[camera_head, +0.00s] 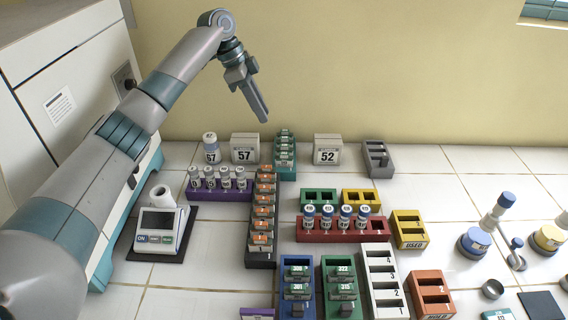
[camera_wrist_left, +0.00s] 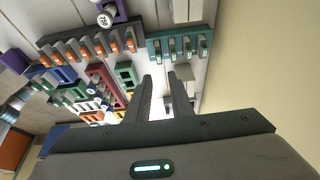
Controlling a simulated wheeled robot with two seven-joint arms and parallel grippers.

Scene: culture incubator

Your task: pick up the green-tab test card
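Several grey test cards with green tabs (camera_head: 285,144) stand in a teal rack (camera_head: 285,176) at the back; the rack also shows in the left wrist view (camera_wrist_left: 153,47). More cards with green labels sit in a blue rack (camera_head: 285,304) and a green rack (camera_head: 327,300) at the front. Which card is meant I cannot tell. My left gripper (camera_head: 263,116) hangs in the air near the back wall, above and behind the teal rack. In the left wrist view its two fingers (camera_wrist_left: 160,82) are apart, with nothing between them. My right gripper is out of view.
A dark rack of orange-tab cards (camera_head: 251,250) stands close to the teal rack. Blocks marked 57 (camera_head: 245,146) and 52 (camera_head: 327,150) flank the teal rack. A purple vial rack (camera_head: 218,194), a scale (camera_head: 160,228) and a red vial rack (camera_head: 330,236) are nearby.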

